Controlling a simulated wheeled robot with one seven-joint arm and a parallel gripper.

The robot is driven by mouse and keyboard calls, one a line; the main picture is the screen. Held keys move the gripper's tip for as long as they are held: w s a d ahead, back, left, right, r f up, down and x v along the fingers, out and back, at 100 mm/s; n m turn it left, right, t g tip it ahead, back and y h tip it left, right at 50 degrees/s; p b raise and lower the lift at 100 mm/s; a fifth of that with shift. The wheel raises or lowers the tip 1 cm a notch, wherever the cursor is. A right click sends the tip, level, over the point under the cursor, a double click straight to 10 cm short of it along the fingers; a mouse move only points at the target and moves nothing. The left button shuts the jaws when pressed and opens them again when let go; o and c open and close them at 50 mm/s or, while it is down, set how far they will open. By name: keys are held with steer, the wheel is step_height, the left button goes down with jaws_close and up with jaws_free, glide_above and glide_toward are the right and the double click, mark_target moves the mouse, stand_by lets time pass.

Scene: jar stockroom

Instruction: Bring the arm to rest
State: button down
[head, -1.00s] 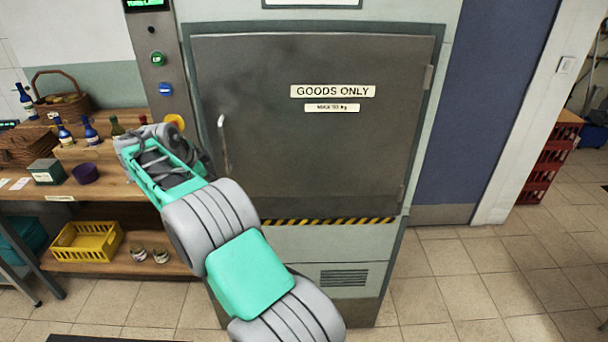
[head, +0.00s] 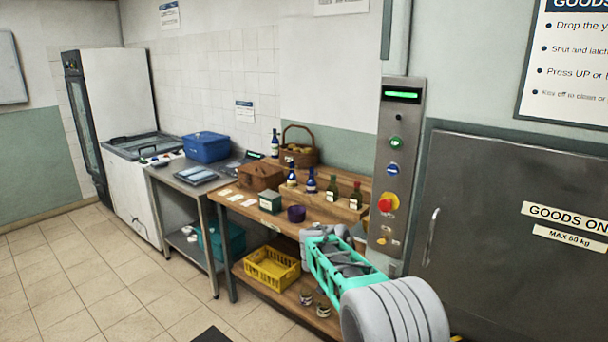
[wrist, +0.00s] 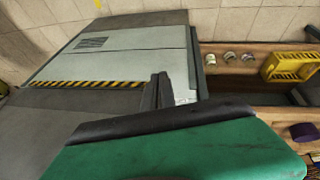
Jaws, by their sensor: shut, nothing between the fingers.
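My arm (head: 345,268), green and grey, reaches in from the lower right in the head view, in front of the bench's right end and below the control panel. Its fingertips are hidden there. In the wrist view my gripper (wrist: 158,92) shows as dark fingers together, with nothing between them. Behind them are the hoist's lower front (wrist: 120,55) and its yellow-black striped sill (wrist: 85,84). The hoist door (head: 500,235) appears shut, with its pale handle (head: 431,237) upright.
The wooden bench (head: 245,208) holds bottles, a basket and a purple bowl (head: 296,213). A yellow crate (head: 272,268) and jars stand on its lower shelf. The control panel (head: 396,170) has a red knob (head: 386,205). Tiled floor at left (head: 70,275) is clear.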

steer(key=s+a+f+n+g+y, duration=0.15)
steer(key=s+n, duration=0.25)
steer(key=s, duration=1.1)
steer(key=s+a+n+g+y, duration=0.1)
steer(key=s+a+n+y, duration=0.2)
steer(key=s, duration=1.2)
steer(key=d+r+t, duration=0.3)
steer(key=r+t, duration=0.1)
steer(key=r, duration=0.5)
steer(key=shift+s+d, duration=0.15)
steer(key=shift+s, duration=0.3)
steer(key=c, duration=2.2)
jaws_free()
steer(key=shift+h, duration=0.25)
